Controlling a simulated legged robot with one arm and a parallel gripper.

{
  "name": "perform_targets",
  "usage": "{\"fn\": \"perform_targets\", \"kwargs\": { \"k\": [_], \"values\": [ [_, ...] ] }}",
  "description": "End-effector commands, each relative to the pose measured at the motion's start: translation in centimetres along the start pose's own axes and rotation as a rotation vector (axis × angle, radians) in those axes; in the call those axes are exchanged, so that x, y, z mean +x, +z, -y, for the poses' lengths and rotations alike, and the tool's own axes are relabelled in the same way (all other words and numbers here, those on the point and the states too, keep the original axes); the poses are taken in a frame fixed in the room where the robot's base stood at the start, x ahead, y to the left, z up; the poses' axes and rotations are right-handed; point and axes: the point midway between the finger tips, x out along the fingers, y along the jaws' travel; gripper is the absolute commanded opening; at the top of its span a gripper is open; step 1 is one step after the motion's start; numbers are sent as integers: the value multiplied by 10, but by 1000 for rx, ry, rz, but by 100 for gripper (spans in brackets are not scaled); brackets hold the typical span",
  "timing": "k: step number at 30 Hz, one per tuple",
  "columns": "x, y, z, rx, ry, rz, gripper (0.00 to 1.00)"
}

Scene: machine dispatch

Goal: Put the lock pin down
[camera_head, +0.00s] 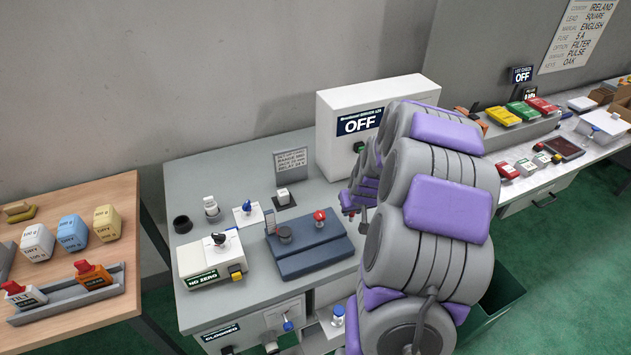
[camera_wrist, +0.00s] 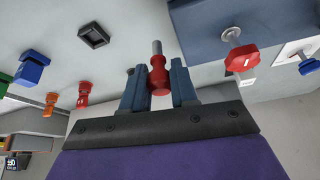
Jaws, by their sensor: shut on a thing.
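The lock pin (camera_wrist: 159,78), a red grip with a bare metal shaft, is between the fingers of my gripper (camera_wrist: 159,88) in the wrist view. The gripper is shut on its red part, and the metal shaft sticks out beyond the fingertips. In the head view my purple and grey arm reaches over the right of the grey bench (camera_head: 185,270) and hides the pin and most of the gripper. I cannot tell the height of the pin above any surface.
A blue-grey fixture (camera_head: 312,258) with a red knob (camera_head: 320,217) lies left of my arm. A white box (camera_head: 345,100) marked OFF stands behind. A black square holder (camera_wrist: 93,36) and a red octagonal knob (camera_wrist: 242,58) show in the wrist view. A wooden table (camera_head: 125,200) is at left.

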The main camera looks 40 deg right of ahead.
Motion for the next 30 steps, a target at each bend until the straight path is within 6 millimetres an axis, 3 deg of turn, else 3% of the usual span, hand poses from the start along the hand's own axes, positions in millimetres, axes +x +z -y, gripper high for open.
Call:
{"fn": "perform_targets", "kwargs": {
  "k": [6,18,30],
  "values": [
    [26,-41,10,-2,0,-3,0],
    [62,-105,28,-3,3,-3,0],
    [75,-130,31,0,0,-2,0]
  ]
}}
